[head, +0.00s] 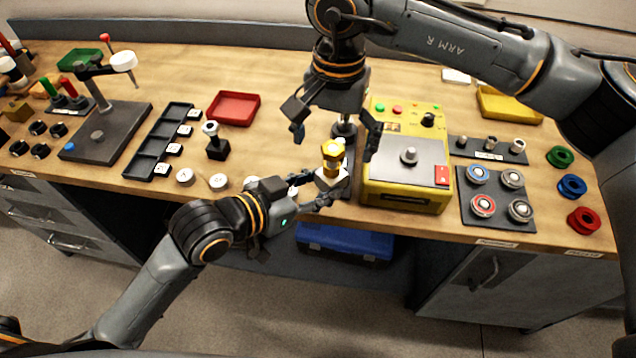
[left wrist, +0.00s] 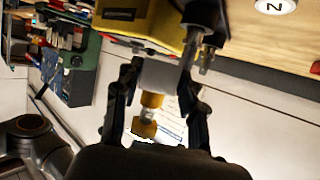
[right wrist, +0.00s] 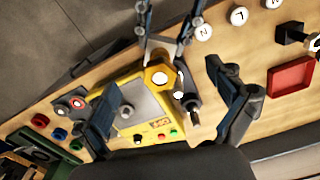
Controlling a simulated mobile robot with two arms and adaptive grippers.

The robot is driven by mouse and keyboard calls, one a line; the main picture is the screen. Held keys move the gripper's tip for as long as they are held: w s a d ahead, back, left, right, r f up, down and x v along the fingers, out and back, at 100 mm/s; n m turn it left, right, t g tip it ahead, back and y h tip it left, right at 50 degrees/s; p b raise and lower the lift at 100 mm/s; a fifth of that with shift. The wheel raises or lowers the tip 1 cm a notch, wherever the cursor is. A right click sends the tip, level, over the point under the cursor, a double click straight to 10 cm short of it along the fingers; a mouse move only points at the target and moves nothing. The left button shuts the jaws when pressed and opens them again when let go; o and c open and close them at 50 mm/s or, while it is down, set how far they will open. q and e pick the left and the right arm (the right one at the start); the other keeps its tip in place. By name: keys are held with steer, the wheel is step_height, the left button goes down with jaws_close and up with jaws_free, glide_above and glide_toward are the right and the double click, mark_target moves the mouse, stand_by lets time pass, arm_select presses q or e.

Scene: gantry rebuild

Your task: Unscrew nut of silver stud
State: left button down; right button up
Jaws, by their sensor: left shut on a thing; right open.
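A pale silver block (head: 331,181) carries an upright stud with a gold hex nut (head: 333,150) on top. My left gripper (head: 316,190) is shut on the block and holds it near the table's front edge. In the left wrist view the block (left wrist: 160,75) sits between the fingers, and a short silver stud section (left wrist: 148,115) shows between two gold parts. My right gripper (head: 335,141) is open above, its fingers spread on either side of the nut and apart from it. In the right wrist view the nut (right wrist: 158,78) lies between the open fingers.
A dark post stand (right wrist: 190,102) is close behind the nut. A yellow machine (head: 405,190) stands just right of the grippers. A red tray (head: 233,107) and a black compartment tray (head: 150,155) lie to the left, white discs (head: 218,181) along the front.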

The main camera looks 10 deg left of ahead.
steer(key=m, duration=1.1)
steer(key=shift+m, duration=0.4)
steer(key=m, duration=0.5)
steer(key=shift+m, duration=0.3)
steer(key=m, duration=0.6)
steer(key=shift+m, duration=0.3)
